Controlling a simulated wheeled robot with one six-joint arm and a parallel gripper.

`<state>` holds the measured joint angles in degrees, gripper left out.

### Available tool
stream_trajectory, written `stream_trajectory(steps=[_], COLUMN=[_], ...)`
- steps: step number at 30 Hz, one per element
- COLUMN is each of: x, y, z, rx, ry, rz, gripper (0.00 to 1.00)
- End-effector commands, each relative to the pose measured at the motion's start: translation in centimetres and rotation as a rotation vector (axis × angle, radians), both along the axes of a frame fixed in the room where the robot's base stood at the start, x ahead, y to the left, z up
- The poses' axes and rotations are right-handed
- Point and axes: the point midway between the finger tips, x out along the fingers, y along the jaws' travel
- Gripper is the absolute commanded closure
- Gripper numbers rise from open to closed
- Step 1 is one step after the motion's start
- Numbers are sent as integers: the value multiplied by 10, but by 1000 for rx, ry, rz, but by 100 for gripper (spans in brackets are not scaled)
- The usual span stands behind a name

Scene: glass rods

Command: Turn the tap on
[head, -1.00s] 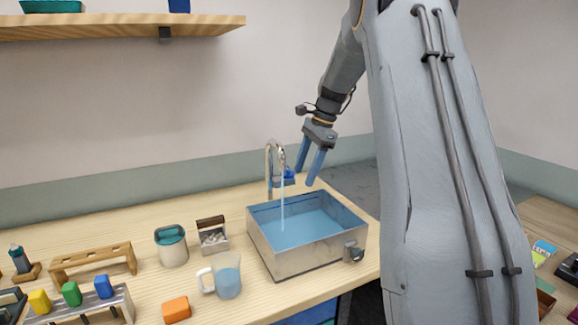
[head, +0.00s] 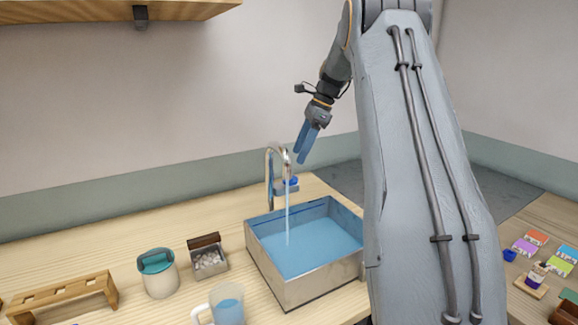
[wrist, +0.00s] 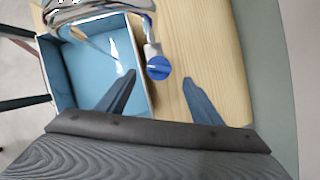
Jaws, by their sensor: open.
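The silver tap (head: 268,172) stands behind the metal sink (head: 315,285). A thin stream of water (head: 287,215) runs from its spout into the sink, which holds blue water. The tap's blue knob (head: 292,182) is on its right side. It also shows in the wrist view (wrist: 158,67), between the fingertips in the picture. My gripper (head: 301,159) is open and empty, above the knob and apart from it in the head view. Its two blue fingers also show in the wrist view (wrist: 159,79).
A jug of water (head: 228,308), a teal-lidded canister (head: 160,280) and a small box of pale pieces (head: 208,262) stand left of the sink. A wooden rack (head: 65,292) is farther left. A shelf (head: 100,18) hangs at upper left. The counter behind the canister is clear.

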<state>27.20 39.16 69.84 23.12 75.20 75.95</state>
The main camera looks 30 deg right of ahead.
Motion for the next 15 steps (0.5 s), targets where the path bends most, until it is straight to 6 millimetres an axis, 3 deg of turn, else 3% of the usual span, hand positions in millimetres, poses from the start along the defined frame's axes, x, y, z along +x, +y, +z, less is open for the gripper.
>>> stream_trajectory(steps=[15], x=[8], y=[25], z=[-61], rx=[1], ry=[1], rz=[2], gripper=[40])
